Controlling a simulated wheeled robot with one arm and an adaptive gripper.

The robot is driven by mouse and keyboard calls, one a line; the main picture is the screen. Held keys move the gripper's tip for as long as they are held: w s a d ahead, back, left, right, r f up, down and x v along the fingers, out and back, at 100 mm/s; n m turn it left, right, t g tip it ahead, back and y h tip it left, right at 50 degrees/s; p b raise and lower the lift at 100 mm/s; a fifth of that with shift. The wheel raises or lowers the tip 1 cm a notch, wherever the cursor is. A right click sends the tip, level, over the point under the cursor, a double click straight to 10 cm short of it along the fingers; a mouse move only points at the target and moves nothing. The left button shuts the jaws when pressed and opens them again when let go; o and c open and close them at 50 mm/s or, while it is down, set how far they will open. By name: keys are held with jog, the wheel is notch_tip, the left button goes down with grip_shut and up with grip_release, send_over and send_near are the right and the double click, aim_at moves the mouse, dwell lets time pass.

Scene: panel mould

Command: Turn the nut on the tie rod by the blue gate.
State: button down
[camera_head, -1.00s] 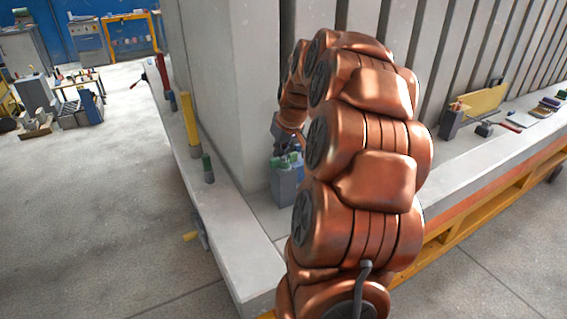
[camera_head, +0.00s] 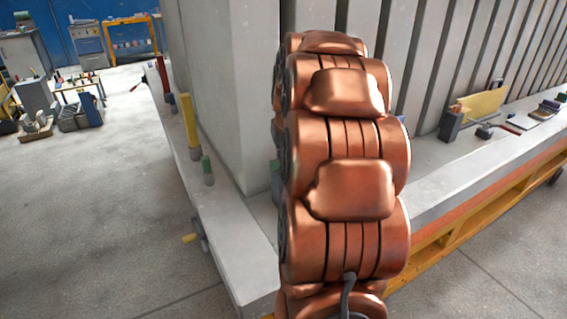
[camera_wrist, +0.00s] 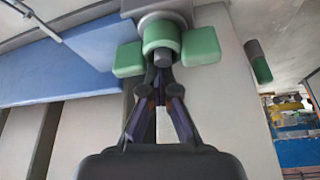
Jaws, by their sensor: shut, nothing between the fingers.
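A green wing nut (camera_wrist: 162,36) with a block-shaped lobe on each side shows at the top middle of the wrist view. The grey end of the tie rod (camera_wrist: 163,58) sticks out of its centre. The blue gate (camera_wrist: 62,72) lies to the left of the nut. My gripper (camera_wrist: 163,88) is shut and empty, its fingertips just below the rod end in the picture. I cannot tell whether they touch it. In the head view my arm hides the gripper and most of the area around the nut.
A green-capped grey post (camera_head: 208,170) and a yellow post (camera_head: 189,120) stand on the concrete ledge (camera_head: 222,225) at left. The floor at left is open.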

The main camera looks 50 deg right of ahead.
jog(key=c, duration=1.8)
grip_release()
jog(key=shift+c, duration=0.2)
jog(key=o, duration=0.4)
jog(key=shift+o, duration=0.2)
jog(key=v, duration=1.2)
jog(key=shift+w, duration=0.15)
jog(key=s+a+f+n+g+y+p, duration=0.1)
jog(key=s+a+f+n+p, duration=0.15)
jog(key=a, duration=0.85)
jog(key=s+a+f+n+g+y+p, duration=0.1)
jog(key=s+a+f+g, duration=0.15)
jog(key=a, duration=0.95)
jog(key=s+a+f+n+g+p, duration=0.1)
jog(key=s+a+f, duration=0.1)
jog(key=s+a, duration=0.3)
jog(key=s+a+f+n+g+p, duration=0.1)
jog(key=s+a, duration=0.4)
jog(key=s, duration=0.6)
notch_tip(320, 180, down, 2)
jog(key=shift+s+a+f+n+p, duration=0.1)
jog(key=shift+s+a+n+p, duration=0.25)
jog(key=shift+n, duration=0.2)
